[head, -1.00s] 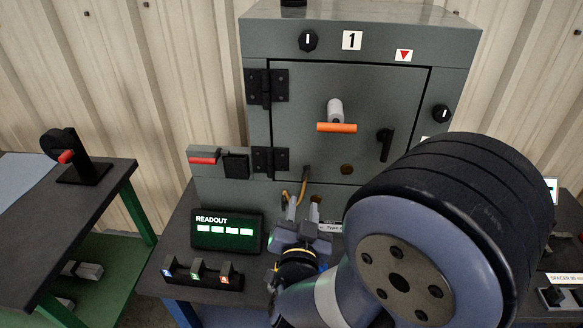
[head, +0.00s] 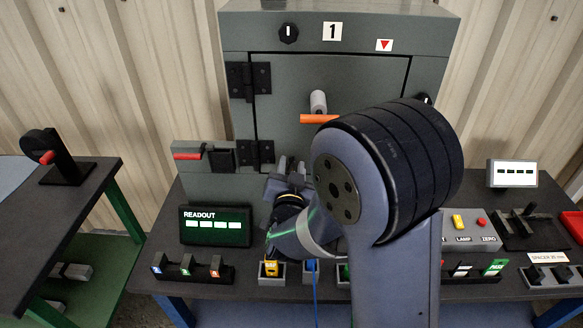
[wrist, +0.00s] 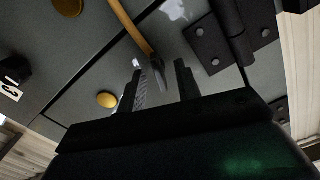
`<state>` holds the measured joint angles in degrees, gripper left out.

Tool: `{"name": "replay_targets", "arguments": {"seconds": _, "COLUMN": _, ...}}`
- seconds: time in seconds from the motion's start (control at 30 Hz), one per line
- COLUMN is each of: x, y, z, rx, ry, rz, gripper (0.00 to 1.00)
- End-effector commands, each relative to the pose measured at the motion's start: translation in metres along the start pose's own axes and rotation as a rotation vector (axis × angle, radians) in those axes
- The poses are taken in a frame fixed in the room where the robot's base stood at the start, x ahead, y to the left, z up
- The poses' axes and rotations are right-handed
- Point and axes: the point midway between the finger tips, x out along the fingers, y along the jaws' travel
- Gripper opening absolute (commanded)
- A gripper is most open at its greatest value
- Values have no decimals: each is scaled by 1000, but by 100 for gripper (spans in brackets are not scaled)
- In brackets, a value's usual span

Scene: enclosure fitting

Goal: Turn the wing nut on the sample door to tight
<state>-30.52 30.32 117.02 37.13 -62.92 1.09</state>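The grey door (head: 285,95) numbered 1 is shut on the cabinet, with an orange bar (head: 318,118) on a pale stub. No wing nut can be told for certain; my arm hides the door's lower right in the head view. My gripper (head: 290,163) is at the door's lower left, by the lower hinge (head: 255,152). In the wrist view my gripper (wrist: 160,82) has its fingers apart. A dark piece (wrist: 157,72) at the end of an orange cable (wrist: 130,28) shows between them; I cannot tell whether they touch it.
A yellow piece (head: 270,268) sits in a holder near my arm. Button panels and a small display (head: 512,172) are at right.

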Motion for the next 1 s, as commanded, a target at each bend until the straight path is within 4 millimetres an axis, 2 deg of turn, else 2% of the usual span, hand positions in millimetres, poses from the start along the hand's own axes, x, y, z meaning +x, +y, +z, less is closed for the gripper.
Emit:
{"name": "replay_targets", "arguments": {"seconds": 0.13, "x": 0, "y": 0, "z": 0, "rx": 0, "ry": 0, "rz": 0, "gripper": 31}}
{"name": "replay_targets", "arguments": {"seconds": 0.5, "x": 0, "y": 0, "z": 0, "rx": 0, "ry": 0, "rz": 0, "gripper": 1}}
{"name": "replay_targets", "arguments": {"seconds": 1.0, "x": -1, "y": 1, "z": 3, "rx": 64, "ry": 2, "rz": -2, "gripper": 0}}
